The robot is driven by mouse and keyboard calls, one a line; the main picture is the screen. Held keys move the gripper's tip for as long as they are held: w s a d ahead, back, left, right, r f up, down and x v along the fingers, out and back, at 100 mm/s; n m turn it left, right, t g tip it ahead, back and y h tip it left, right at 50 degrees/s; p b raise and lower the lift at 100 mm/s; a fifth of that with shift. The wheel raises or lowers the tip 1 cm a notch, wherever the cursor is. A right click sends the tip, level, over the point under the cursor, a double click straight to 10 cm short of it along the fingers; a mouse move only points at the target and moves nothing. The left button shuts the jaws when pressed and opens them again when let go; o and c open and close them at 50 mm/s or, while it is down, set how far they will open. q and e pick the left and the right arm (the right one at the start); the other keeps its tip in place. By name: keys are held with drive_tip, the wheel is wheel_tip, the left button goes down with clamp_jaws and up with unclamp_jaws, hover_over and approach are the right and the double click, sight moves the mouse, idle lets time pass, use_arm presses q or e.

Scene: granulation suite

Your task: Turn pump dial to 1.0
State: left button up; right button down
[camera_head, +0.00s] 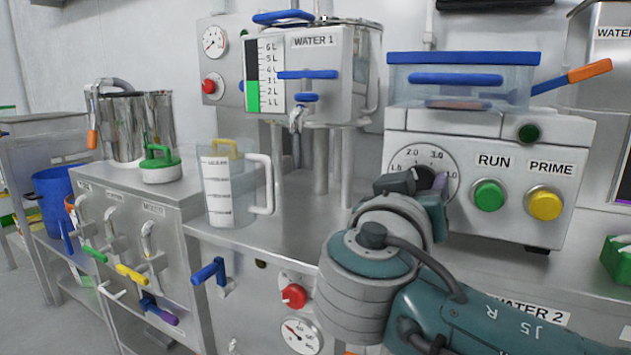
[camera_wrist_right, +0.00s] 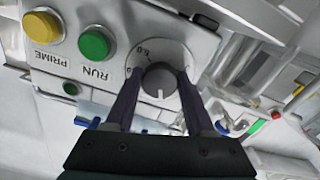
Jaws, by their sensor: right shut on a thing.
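The pump dial (camera_head: 425,177) is on the white pump box (camera_head: 545,222) at the right, with a round printed scale around it. In the head view the scale shows 1.5, 2.0 and 3.0, and my right gripper (camera_head: 428,186) covers the dial's lower part. In the right wrist view the grey dial knob (camera_wrist_right: 160,80) sits between the two dark purple fingers of my right gripper (camera_wrist_right: 157,94), which are shut on it. A white pointer line shows on the knob, but the number it meets is hidden. My left gripper is not in view.
The green RUN button (camera_head: 489,195) and yellow PRIME button (camera_head: 544,203) are right of the dial. A blue-lidded clear box (camera_head: 462,78) stands on the pump.

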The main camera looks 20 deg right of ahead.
drive_tip(key=shift+n, duration=0.3)
drive_tip(key=n+p, duration=0.1)
drive_tip(key=n, duration=0.3)
drive_tip(key=shift+r, duration=0.1)
drive_tip(key=n+p, duration=0.1)
drive_tip(key=n, duration=0.4)
drive_tip(key=shift+p, duration=0.3)
idle(0.3)
drive_tip(key=shift+c, duration=1.3)
unclamp_jaws()
drive_tip(key=v, duration=0.9)
drive_tip(key=shift+s+a, duration=0.3)
